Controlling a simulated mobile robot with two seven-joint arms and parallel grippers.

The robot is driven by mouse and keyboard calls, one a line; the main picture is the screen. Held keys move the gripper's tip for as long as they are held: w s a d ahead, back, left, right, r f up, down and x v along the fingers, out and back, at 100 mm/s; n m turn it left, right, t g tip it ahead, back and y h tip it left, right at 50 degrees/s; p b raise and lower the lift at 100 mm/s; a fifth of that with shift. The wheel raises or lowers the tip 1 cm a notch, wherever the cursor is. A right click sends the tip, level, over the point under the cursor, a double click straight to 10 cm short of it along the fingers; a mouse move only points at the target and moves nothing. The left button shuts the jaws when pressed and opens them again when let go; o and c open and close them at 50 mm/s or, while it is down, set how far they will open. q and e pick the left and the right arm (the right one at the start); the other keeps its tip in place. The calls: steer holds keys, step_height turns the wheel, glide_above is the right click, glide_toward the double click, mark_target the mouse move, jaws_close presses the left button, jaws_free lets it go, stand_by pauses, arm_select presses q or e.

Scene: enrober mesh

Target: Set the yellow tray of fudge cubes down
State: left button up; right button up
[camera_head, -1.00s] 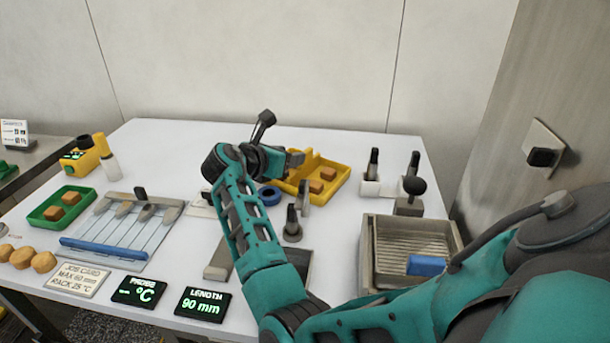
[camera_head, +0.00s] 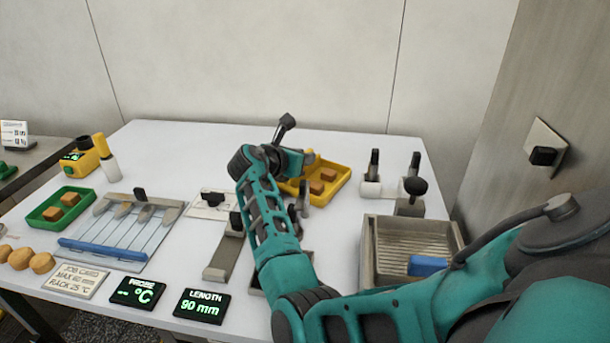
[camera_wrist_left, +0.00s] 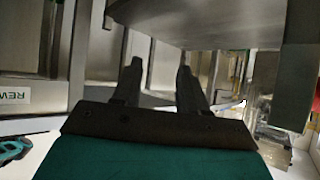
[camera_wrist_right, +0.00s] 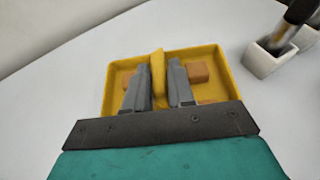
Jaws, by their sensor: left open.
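The yellow tray (camera_head: 343,188) with brown fudge cubes (camera_head: 317,187) rests level on the white table, right of its middle; it also shows in the right wrist view (camera_wrist_right: 222,82). My right gripper (camera_head: 305,157) is at the tray's upright yellow handle (camera_wrist_right: 158,75). In the right wrist view the fingers of my right gripper (camera_wrist_right: 160,85) stand on either side of this handle, very near it; I cannot tell whether they press on it. My left gripper (camera_wrist_left: 158,85) is open and empty in the left wrist view, near metal surfaces.
White holders with dark-handled tools (camera_head: 372,180) stand right of the yellow tray. A grey ribbed tray with a blue block (camera_head: 427,265) lies in front of them. A green tray (camera_head: 85,203) and a wire frame (camera_head: 125,235) are at left. The table behind the yellow tray is clear.

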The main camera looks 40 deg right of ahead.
jaws_close()
steer(key=shift+r, duration=0.15)
